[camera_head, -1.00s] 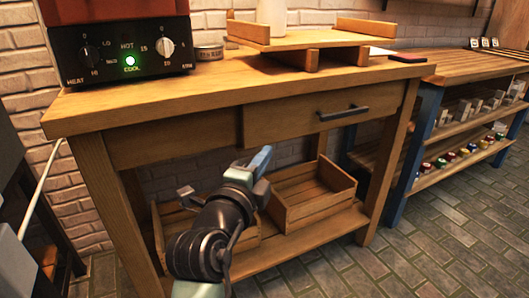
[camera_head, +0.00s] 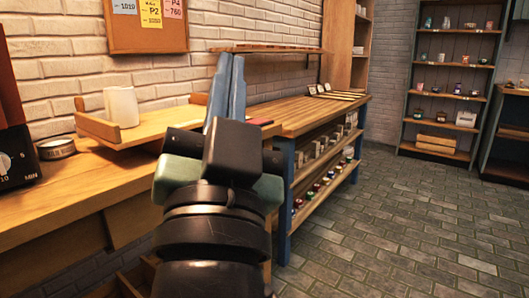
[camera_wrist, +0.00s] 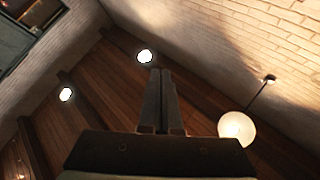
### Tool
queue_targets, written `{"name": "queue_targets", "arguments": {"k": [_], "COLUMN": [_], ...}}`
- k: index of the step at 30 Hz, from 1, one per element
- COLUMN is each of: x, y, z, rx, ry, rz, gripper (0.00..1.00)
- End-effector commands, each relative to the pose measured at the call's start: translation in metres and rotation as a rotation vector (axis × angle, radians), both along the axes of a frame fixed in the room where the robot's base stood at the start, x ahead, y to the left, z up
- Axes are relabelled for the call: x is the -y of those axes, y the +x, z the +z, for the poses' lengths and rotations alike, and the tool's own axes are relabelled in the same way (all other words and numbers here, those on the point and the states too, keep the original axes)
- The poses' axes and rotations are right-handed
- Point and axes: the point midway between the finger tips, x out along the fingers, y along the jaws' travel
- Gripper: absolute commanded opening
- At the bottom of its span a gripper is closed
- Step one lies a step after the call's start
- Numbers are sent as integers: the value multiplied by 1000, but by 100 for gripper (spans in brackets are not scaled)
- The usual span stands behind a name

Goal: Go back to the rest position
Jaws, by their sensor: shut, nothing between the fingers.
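My gripper (camera_head: 226,88) is raised in front of me in the head view, its two long blue-grey fingers pointing up and lying together with nothing between them. Behind it is the wooden workbench (camera_head: 60,205). In the wrist view my gripper (camera_wrist: 161,75) points toward the dark wooden ceiling (camera_wrist: 95,105), its fingers close together. A round white lamp (camera_wrist: 236,127) and smaller ceiling lights show around it. No object is held.
On the workbench stand a white cylinder (camera_head: 122,107) on a wooden stand (camera_head: 148,130), and a small tin (camera_head: 56,149). A blue-legged shelf bench (camera_head: 283,190) stands to the right. A tall shelf (camera_head: 400,110) is at the back. The brick floor (camera_head: 400,230) at right is clear.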

Motion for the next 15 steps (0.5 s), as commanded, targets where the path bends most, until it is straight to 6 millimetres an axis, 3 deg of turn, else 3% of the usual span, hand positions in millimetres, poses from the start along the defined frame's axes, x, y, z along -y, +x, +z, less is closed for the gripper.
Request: {"name": "queue_targets", "arguments": {"k": [1, 5, 6, 15], "x": [14, 37, 34, 33], "y": [-20, -72, -68, -65], "z": [29, 79, 100, 193], "rx": [60, 203, 195, 187], "ry": [-78, -302, -304, -299], "rz": [-75, -291, -284, -277], "gripper": [0, 0, 0, 0]}}
